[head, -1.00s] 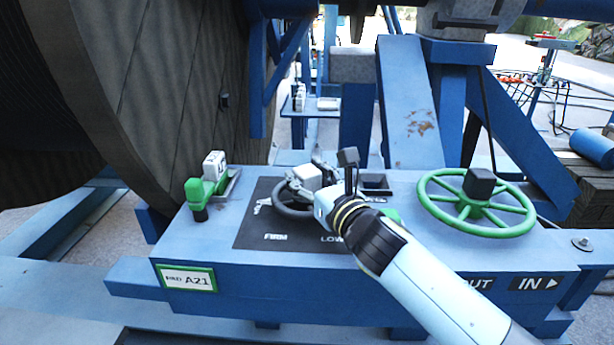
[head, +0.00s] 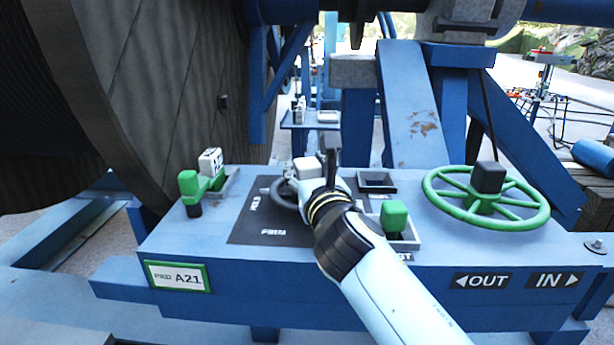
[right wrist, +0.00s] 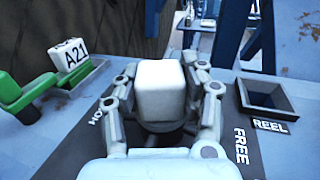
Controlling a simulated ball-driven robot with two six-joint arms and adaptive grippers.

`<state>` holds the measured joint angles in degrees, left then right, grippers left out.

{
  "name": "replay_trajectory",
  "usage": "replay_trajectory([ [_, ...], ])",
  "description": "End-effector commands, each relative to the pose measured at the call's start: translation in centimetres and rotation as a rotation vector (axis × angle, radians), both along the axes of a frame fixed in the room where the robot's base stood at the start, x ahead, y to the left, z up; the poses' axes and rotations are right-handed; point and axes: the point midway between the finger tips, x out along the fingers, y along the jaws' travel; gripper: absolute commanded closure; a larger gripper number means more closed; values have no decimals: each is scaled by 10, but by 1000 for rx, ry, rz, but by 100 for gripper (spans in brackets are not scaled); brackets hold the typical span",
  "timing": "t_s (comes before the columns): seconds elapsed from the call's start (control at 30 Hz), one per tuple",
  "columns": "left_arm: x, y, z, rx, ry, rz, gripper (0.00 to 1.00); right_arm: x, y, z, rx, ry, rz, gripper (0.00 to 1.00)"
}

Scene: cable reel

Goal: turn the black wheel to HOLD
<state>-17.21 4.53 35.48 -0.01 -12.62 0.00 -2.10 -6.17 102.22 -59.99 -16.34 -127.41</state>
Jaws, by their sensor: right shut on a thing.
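The black wheel (head: 281,194) lies on the dark label plate of the blue console, left of the middle. My wrist hides much of it in the head view. Its pale square hub (head: 307,167) shows behind my right gripper (head: 318,180). In the right wrist view the hub (right wrist: 161,88) stands between the two grey fingers of my right gripper (right wrist: 164,85), one on each side, shut on it. The word HOLD (head: 257,201) is printed left of the wheel; FREE (right wrist: 241,146) is on the right in the wrist view. My left gripper is out of view.
A green lever (head: 190,184) with a white A21 block (head: 210,161) stands left of the plate. A green knob (head: 394,215) and an empty tray (head: 376,182) are on the right. A larger green wheel (head: 485,203) is farther right. The big reel (head: 150,90) rises behind left.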

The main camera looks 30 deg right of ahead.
Motion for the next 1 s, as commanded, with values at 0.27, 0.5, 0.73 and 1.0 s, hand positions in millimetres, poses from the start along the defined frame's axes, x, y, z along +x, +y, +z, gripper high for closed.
replay_trajectory([
  [0.27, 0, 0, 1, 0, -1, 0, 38, 0, 0, -1, 2, 3, 1, 40],
  [0.5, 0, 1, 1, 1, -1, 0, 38, 0, 0, 0, 0, 1, 1, 35],
  [0.73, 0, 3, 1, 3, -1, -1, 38, 0, 0, 10, 2, -3, -1, 35],
  [1.0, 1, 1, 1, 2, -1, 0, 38, 0, 0, 58, 3, -4, 1, 35],
])
